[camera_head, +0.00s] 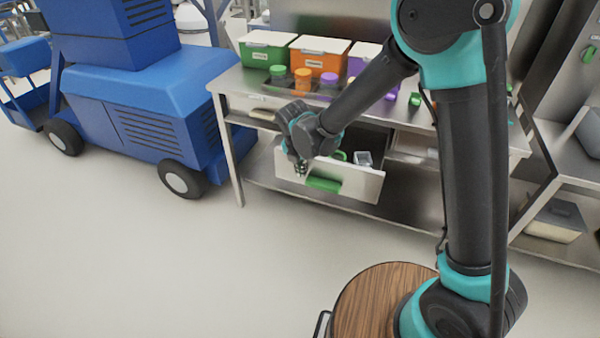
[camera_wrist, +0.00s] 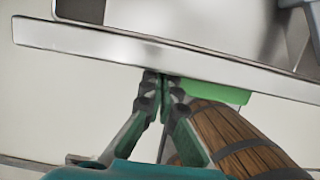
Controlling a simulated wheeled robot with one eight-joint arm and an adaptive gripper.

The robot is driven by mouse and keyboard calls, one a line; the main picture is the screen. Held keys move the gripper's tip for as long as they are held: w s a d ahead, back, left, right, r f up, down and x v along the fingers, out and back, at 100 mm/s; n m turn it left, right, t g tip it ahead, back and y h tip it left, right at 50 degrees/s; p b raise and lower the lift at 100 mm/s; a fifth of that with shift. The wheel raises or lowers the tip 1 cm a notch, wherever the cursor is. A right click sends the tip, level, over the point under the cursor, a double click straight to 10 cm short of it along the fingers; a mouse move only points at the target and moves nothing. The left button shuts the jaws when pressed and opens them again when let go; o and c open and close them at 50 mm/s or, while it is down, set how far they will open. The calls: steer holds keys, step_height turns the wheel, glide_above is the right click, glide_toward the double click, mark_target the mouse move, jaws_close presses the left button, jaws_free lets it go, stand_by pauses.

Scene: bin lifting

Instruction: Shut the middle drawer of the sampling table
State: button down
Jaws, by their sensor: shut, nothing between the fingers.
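The middle drawer (camera_head: 362,184) of the sampling table (camera_head: 237,170) stands pulled out, its white front clear of the table frame. Its green handle (camera_head: 323,184) is on the outer face. A green item (camera_head: 340,155) and a small clear container (camera_head: 363,158) lie inside. My gripper (camera_head: 300,169) is at the left part of the drawer front, left of the handle. In the wrist view the drawer's front edge (camera_wrist: 90,42) runs across, with the handle (camera_wrist: 215,92) to the right of my fingertips (camera_wrist: 161,78). The fingers are together and empty. I cannot tell whether they touch the front.
Green, orange and purple bins (camera_head: 318,58) and several coloured jars (camera_head: 303,80) stand on the tabletop. A blue vehicle (camera_head: 160,110) is close to the table's left side. A lower shelf (camera_head: 262,172) lies below the drawer.

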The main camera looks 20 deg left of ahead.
steer(key=shift+w, duration=0.1)
steer(key=w, duration=1.8)
steer(key=w+d, duration=0.1)
steer(key=w, duration=0.9)
steer(key=shift+s, duration=0.1)
